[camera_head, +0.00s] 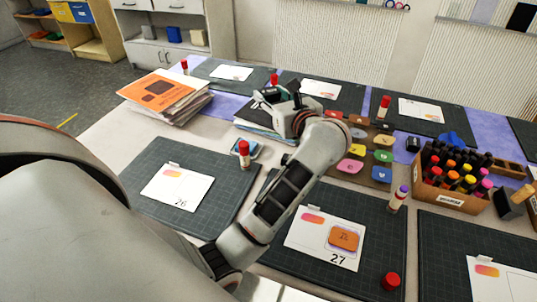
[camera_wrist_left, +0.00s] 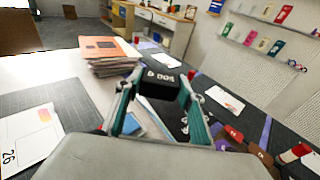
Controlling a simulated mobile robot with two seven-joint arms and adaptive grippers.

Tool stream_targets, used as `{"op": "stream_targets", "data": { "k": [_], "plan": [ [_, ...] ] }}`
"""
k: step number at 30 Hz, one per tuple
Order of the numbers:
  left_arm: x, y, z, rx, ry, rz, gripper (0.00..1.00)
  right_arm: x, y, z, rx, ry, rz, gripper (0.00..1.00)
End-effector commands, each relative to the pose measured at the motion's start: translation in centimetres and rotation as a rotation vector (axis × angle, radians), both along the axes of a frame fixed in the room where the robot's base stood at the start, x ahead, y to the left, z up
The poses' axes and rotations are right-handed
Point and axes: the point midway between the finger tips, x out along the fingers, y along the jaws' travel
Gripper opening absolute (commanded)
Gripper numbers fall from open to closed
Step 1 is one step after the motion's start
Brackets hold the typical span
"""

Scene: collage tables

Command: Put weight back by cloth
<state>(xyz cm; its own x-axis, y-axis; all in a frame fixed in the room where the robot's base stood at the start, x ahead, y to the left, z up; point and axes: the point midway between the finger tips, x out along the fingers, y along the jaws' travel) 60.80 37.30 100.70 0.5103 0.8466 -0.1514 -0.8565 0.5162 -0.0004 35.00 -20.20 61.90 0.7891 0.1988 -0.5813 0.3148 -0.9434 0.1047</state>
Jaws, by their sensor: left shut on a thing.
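My left gripper (camera_head: 268,99) is shut on a black weight (camera_wrist_left: 160,82) with white lettering, held between its two teal-edged fingers in the left wrist view. In the head view the gripper is above a stack of sheets (camera_head: 258,128) at the middle of the table, and the weight is mostly hidden by the fingers. A crumpled blue cloth (camera_head: 456,141) lies at the right, behind the box of bottles. A small black block (camera_head: 413,144) stands left of the cloth. My right gripper is not in view.
A tray of coloured pads (camera_head: 375,173) lies between gripper and cloth. A cardboard box of bottles (camera_head: 447,193) stands in front of the cloth. Red-capped glue sticks (camera_head: 244,155) stand around. An orange-topped paper pile (camera_head: 160,92) is at left; dark mats (camera_head: 210,205) carry cards.

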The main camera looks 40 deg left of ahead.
Motion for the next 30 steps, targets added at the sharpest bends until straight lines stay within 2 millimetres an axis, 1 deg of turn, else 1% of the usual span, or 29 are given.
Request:
{"op": "stream_targets", "data": {
  "k": [2, 5, 10, 15, 18, 22, 28, 30],
  "plan": [
    [0.1, -0.1, -0.7, 0.005, 0.002, 0.008, 0.0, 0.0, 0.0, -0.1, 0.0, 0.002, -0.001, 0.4],
    [0.0, 0.0, -2.6, 0.007, 0.005, 0.011, 0.0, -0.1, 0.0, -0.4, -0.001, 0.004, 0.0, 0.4],
    [0.0, 0.0, -6.6, 0.009, 0.003, 0.009, 0.0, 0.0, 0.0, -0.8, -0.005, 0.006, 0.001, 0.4],
    [0.0, 0.0, -10.6, 0.008, 0.004, 0.008, 0.0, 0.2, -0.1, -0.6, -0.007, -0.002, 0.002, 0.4],
    [0.1, 0.0, -12.7, 0.006, 0.002, 0.007, 0.0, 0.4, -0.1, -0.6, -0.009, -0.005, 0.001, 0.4],
    [0.1, 0.0, -14.5, 0.007, 0.0, 0.008, 0.0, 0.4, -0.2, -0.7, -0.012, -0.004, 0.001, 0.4],
    [0.1, 0.0, -15.8, 0.005, -0.002, 0.007, 0.0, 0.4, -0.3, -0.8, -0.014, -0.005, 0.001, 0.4],
    [0.1, 0.0, -16.7, 0.006, 0.0, 0.007, 0.0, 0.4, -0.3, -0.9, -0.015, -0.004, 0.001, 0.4]
  ]
}}
